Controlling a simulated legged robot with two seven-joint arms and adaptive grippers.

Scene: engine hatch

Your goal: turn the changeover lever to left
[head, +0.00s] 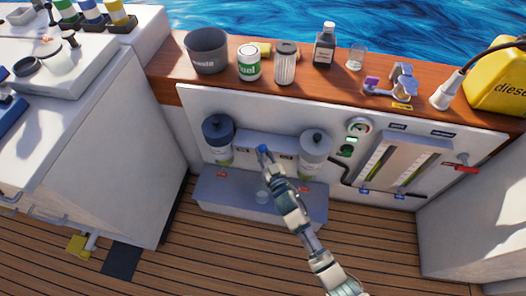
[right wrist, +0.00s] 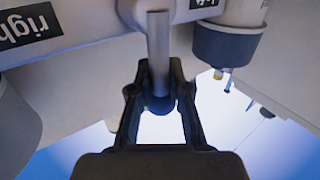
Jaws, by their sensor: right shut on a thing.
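The changeover lever is a plain grey rod (right wrist: 158,45) with a dark blue end, seen in the right wrist view. In the head view its blue knob (head: 263,149) shows between the two filter housings. My right gripper (right wrist: 160,85) is shut on the lever near its blue end, with a dark finger on either side. In the head view this gripper (head: 269,160) reaches up from below and partly hides the lever. In the wrist view the lever lies between a "right" label (right wrist: 30,25) and a partly cut-off "left" label (right wrist: 204,3). My left gripper is not in view.
A dark-capped filter (head: 218,132) stands left of the lever and a grey-capped filter (head: 314,145) right of it. A grey tray (head: 230,203) sits below. A wooden shelf (head: 300,82) above holds a pot, a can and bottles. Flow gauges (head: 395,160) are to the right.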

